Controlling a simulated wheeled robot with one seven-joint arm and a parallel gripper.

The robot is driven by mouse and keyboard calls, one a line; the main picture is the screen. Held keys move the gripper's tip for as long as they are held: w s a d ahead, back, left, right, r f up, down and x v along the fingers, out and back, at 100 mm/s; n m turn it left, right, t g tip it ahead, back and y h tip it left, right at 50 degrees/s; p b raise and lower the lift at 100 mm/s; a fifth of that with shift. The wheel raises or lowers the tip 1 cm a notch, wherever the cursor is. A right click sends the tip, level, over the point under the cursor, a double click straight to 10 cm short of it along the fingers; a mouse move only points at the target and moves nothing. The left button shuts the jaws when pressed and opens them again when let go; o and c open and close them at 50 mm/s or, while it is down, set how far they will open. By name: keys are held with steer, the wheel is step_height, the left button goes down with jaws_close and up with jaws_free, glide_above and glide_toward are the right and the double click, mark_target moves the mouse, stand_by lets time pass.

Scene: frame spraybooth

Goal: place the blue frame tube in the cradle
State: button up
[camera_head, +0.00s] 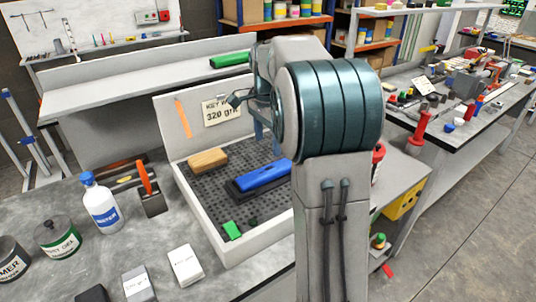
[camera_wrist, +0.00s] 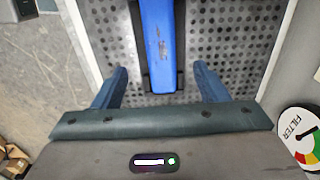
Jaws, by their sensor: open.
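The blue frame tube (camera_head: 265,174) lies lengthwise on the black cradle (camera_head: 238,193) inside the perforated tray of the booth, and appears seated along it. In the wrist view the tube (camera_wrist: 159,45) runs straight away from my gripper, with dark cradle edges (camera_wrist: 180,30) along its sides. My gripper (camera_wrist: 161,72) is open, with one blue finger on each side of the tube's near end and a clear gap to both. Nothing is held between the fingers. In the head view my arm hides part of the gripper and the tube's right end may be covered.
The booth tray (camera_head: 216,234) has raised pale walls. A wooden block (camera_head: 207,160) and a green piece (camera_head: 232,230) lie in it. A white bottle (camera_head: 101,205) and a green-labelled tin (camera_head: 58,238) stand on the bench at left. A round filter gauge (camera_wrist: 299,137) is at right.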

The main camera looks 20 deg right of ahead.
steer(key=s+a+r+n+t, duration=0.1)
steer(key=s+a+n, duration=0.25)
steer(key=s, duration=0.25)
steer(key=s+a+r+n, duration=0.1)
steer(key=s+a+n, duration=0.25)
steer(key=s, duration=0.25)
steer(key=s+a+f+n+t, duration=0.1)
steer(key=s+a+f+n, duration=0.1)
steer(key=s, duration=0.4)
steer(key=s+a+f+n+t, duration=0.1)
steer(key=s+a+f+n, duration=0.1)
steer(key=s+f+n, duration=0.3)
steer(key=shift+s+f+n, duration=0.15)
steer(key=shift+s+n, duration=0.75)
steer(key=shift+d, duration=0.1)
